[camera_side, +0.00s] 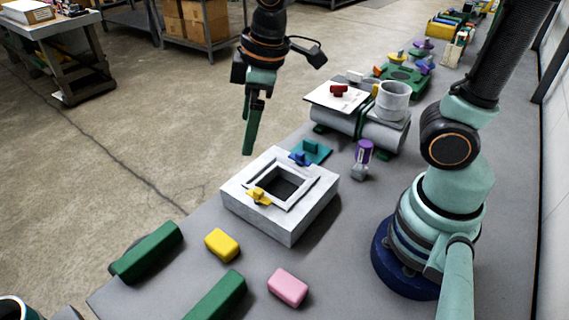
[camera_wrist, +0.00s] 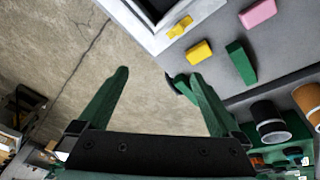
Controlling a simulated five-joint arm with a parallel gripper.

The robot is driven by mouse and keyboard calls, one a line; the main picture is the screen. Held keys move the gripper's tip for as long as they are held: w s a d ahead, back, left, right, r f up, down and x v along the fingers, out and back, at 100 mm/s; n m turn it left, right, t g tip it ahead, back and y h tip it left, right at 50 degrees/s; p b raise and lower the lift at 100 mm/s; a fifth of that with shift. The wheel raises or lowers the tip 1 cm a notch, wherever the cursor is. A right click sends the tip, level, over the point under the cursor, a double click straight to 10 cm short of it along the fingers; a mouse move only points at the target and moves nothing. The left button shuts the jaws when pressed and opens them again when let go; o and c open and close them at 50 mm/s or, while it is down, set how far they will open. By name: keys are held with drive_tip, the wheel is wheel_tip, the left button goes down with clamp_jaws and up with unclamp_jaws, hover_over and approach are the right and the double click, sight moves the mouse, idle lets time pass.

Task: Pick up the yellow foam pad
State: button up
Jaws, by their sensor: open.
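The yellow foam pad (camera_side: 222,245) lies flat on the grey table near its front edge, between two green bars. It also shows in the wrist view (camera_wrist: 199,52), right of centre and near the top. My gripper (camera_side: 249,150) hangs in the air beyond the table's left edge in the side view, well above and away from the pad. In the wrist view its two green fingers (camera_wrist: 160,75) are spread wide with nothing between them but floor behind.
A pink block (camera_side: 288,288) lies right of the pad. Green bars (camera_side: 148,252) flank it. A white square frame (camera_side: 290,233) with a yellow knobbed piece (camera_side: 258,196) stands behind it. Grey ducting, a white cup (camera_side: 392,101) and a purple-topped item (camera_side: 363,152) stand farther back.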

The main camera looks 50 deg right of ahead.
drive_tip(key=a+f+n+g, duration=0.3)
drive_tip(key=a+f+n, duration=0.6)
drive_tip(key=a, duration=0.3)
hover_over(221, 241)
drive_tip(key=shift+h, duration=0.4)
drive_tip(key=f, duration=0.6)
drive_tip(key=shift+a+f, duration=0.35)
drive_tip(key=shift+d+f, duration=0.2)
drive_tip(key=shift+f, duration=1.15)
drive_tip(key=shift+d+f, duration=0.15)
drive_tip(key=shift+f, duration=1.15)
drive_tip(key=c, duration=1.1)
drive_tip(key=shift+c, duration=0.3)
drive_tip(key=shift+r, duration=0.1)
